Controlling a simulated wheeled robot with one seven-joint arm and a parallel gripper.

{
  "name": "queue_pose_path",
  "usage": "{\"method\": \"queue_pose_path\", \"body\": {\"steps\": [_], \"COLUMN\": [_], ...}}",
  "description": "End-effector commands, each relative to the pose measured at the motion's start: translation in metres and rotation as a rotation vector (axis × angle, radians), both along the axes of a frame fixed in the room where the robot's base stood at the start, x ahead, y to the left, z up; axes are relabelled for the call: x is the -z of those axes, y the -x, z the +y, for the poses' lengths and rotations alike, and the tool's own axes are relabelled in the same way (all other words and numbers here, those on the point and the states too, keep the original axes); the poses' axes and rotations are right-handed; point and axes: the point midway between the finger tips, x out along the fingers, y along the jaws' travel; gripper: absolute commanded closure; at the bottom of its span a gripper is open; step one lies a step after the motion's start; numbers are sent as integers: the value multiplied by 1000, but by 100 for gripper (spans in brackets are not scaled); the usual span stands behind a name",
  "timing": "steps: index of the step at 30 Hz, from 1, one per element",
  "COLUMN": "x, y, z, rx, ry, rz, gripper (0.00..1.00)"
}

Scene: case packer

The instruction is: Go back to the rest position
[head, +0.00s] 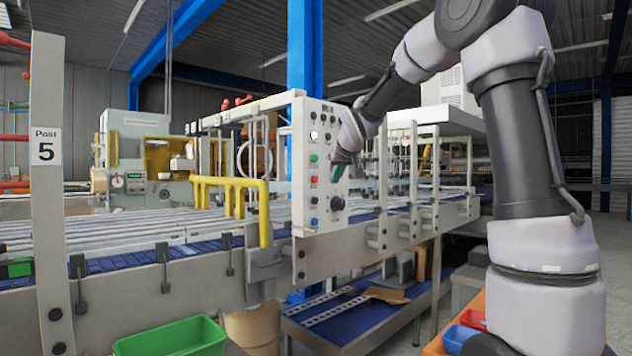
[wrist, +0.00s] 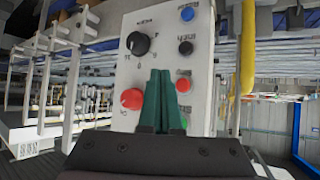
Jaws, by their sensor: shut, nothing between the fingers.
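My gripper (head: 338,170) is at the right edge of the white control panel (head: 312,206) in the head view, at the end of my bent arm. In the wrist view its two green fingers (wrist: 162,98) are shut together with nothing between them. They stand in front of the panel (wrist: 208,60), which appears upside down there, with a black dial (wrist: 138,43), a red knob (wrist: 131,98), a blue button (wrist: 187,14) and smaller buttons. The fingers partly cover the panel's middle. I cannot tell whether they touch it.
A conveyor (head: 120,255) with a blue belt runs along the left and behind the panel. Yellow pipes (head: 264,205) stand just left of it. A green bin (head: 172,338) is low at the front, and red and blue bins (head: 456,337) are beside my arm's base.

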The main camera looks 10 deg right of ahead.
Motion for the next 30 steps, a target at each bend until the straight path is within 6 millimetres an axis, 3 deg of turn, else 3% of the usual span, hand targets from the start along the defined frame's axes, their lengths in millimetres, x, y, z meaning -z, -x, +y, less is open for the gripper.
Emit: {"method": "queue_pose_path", "body": {"steps": [12, 16, 20, 23, 30], "x": [0, -4, -9, -5, 27], "y": [1, 21, 78, 138, 278], "z": [0, -7, -23, -37, -55], "rx": [1, 22, 77, 132, 234], "ry": [0, -10, -40, -87, -240], "rz": [1, 16, 65, 120, 260], "gripper": [100, 100, 100, 100, 100]}}
